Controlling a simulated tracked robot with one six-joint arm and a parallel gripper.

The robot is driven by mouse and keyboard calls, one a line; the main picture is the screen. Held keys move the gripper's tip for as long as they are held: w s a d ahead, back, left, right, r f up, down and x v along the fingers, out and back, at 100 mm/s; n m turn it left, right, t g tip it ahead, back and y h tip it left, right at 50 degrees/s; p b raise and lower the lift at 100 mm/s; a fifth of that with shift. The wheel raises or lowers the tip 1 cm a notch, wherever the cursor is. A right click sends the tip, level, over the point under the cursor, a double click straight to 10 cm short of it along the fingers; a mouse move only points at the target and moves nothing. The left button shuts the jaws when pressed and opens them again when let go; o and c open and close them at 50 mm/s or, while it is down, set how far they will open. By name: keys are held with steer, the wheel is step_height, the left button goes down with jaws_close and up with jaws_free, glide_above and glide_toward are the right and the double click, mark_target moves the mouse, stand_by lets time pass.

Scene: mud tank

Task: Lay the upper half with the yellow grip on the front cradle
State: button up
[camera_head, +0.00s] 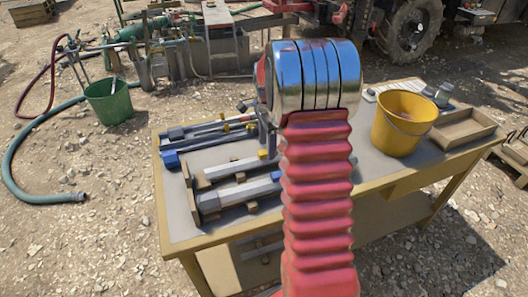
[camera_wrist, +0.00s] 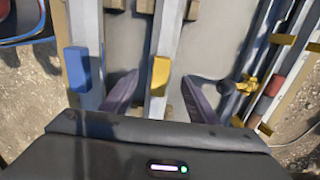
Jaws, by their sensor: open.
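The half with the yellow grip (camera_head: 235,168) is a grey bar lying on wooden blocks at the left of the table. Its yellow grip (camera_wrist: 160,75) shows in the wrist view between my fingers. My gripper (camera_wrist: 160,95) is open, with one finger on each side of that bar and a visible gap at each side. A second grey bar, with a blue grip (camera_wrist: 77,70), lies parallel on the nearer wooden supports (camera_head: 252,207), which I take for the front cradle. My arm hides most of my gripper in the head view.
Several thin rods (camera_head: 205,133) lie along the table's back left, at the right in the wrist view. A yellow bucket (camera_head: 404,122) and a wooden tray (camera_head: 463,130) stand on the right of the table (camera_head: 185,222). A green bucket (camera_head: 109,101) is on the ground.

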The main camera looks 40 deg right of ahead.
step_height(320, 180, up, 9)
stand_by(0.3)
stand_by(0.5)
